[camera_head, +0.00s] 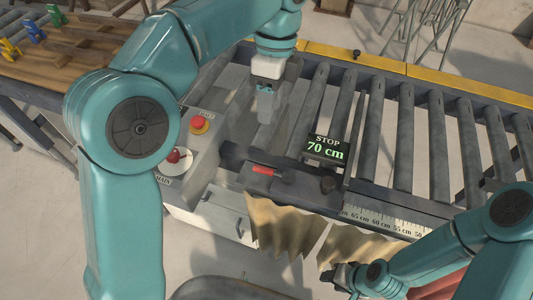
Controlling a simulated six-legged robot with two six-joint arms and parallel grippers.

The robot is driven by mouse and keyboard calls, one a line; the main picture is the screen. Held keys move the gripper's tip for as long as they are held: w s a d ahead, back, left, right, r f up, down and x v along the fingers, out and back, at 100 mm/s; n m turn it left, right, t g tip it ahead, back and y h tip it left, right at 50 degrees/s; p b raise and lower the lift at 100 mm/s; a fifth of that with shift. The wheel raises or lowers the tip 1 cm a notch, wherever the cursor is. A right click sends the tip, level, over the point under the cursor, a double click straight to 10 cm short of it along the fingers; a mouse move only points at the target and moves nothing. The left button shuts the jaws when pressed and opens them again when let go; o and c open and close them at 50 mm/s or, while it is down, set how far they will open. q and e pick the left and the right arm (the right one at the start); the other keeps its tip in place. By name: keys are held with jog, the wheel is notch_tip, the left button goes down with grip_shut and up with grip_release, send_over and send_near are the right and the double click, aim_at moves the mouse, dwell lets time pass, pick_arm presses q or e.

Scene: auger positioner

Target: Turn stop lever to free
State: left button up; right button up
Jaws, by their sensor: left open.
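A small lever with a red handle (264,171) lies on the dark housing at the front of the roller conveyor, and I take it for the stop lever. Its handle points left and a dark part sits at its right end. A display (326,149) reading "STOP 70 cm" stands to its right, behind a black knob (328,182). My left gripper (266,112) is open, points down and is above and behind the red handle, apart from it.
A grey control box (197,160) to the left carries a red button (198,121) on yellow and a red-knobbed dial (174,157). A ruler scale (385,220) runs along the front edge. Tan curtain flaps (285,228) hang below. Rollers (405,140) extend right.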

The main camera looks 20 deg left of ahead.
aim_at(263, 167)
pick_arm(q)
jog(key=s+f, duration=0.1)
jog(key=f, duration=0.4)
jog(key=s+f, duration=0.1)
jog(key=f, duration=0.4)
jog(key=s+f, duration=0.2)
jog(key=f, duration=0.3)
jog(key=shift+b, duration=0.3)
jog(key=shift+w+a+f, duration=0.2)
jog(key=shift+a+f, duration=0.05)
jog(key=shift+f, duration=0.1)
jog(key=shift+s+d, duration=0.1)
jog(key=shift+s+r, duration=0.1)
jog(key=c, duration=0.5)
grip_shut()
